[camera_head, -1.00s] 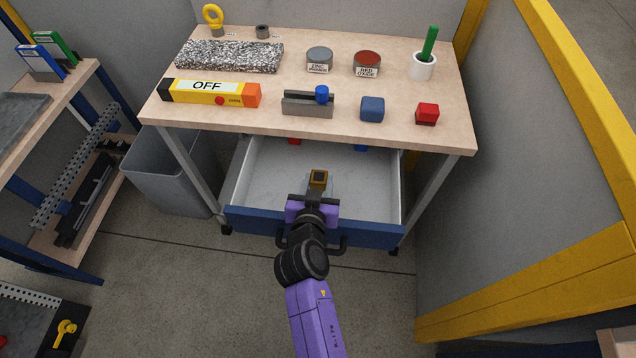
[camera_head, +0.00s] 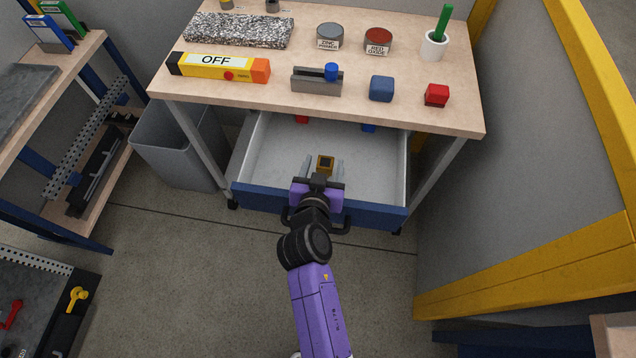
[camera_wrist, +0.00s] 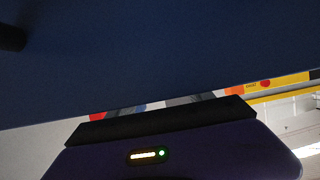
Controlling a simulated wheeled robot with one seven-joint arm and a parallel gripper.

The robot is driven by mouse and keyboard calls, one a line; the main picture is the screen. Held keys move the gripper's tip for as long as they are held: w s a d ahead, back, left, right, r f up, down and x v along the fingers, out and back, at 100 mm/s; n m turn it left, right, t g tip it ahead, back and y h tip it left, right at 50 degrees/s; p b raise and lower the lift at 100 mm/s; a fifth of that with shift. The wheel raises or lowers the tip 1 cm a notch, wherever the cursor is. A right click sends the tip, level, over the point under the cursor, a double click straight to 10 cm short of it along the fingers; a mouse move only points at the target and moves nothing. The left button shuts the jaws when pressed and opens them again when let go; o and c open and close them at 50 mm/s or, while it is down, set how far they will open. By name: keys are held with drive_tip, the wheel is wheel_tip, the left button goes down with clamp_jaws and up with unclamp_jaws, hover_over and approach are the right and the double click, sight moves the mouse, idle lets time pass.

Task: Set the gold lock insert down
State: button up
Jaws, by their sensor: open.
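The gold lock insert (camera_head: 325,164) is a small gold block with a dark top. In the head view it sits in the open drawer (camera_head: 270,160), in the front part of its pale floor. My gripper (camera_head: 325,167) reaches over the drawer's blue front, its two grey fingers spread apart on either side of the insert. I cannot tell whether a finger touches it. The wrist view is mostly filled by a dark blue surface, probably the drawer front (camera_wrist: 150,50), and shows neither the insert nor the fingertips.
A red object (camera_head: 301,119) and a blue object (camera_head: 369,127) lie at the drawer's back. The tabletop (camera_head: 270,95) overhangs it and holds cans, blocks and a yellow OFF device (camera_head: 218,67). A grey bin (camera_head: 180,150) stands left; a grey panel with yellow frame stands right.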

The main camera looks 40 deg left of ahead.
drive_tip(key=v, duration=1)
drive_tip(key=shift+r+b, duration=0.35)
